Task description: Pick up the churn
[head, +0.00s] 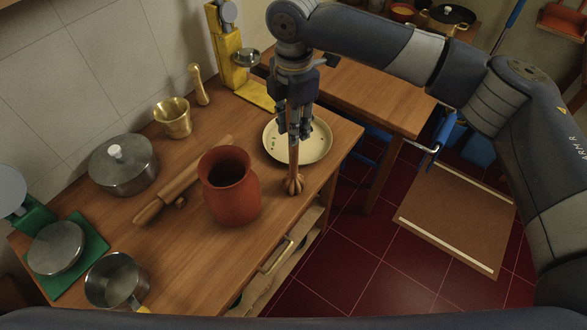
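The churn (294,184), a wooden stick with a ribbed, bulbous head, is upright with its head down, near the right front edge of the wooden counter. My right gripper (293,132) comes down from above and is shut around its shaft. The fingers hide part of the shaft. I cannot tell whether the head touches the counter. A red-brown clay jug (232,195) stands just to the left of the churn. A cream plate (314,147) lies behind it. My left gripper is not in view.
A rolling pin (168,195), lidded grey pot (123,166), brass mortar (173,119), saucepan (112,281) and green scale (80,252) stand on the counter (180,270). A yellow scale (232,60) is at the back.

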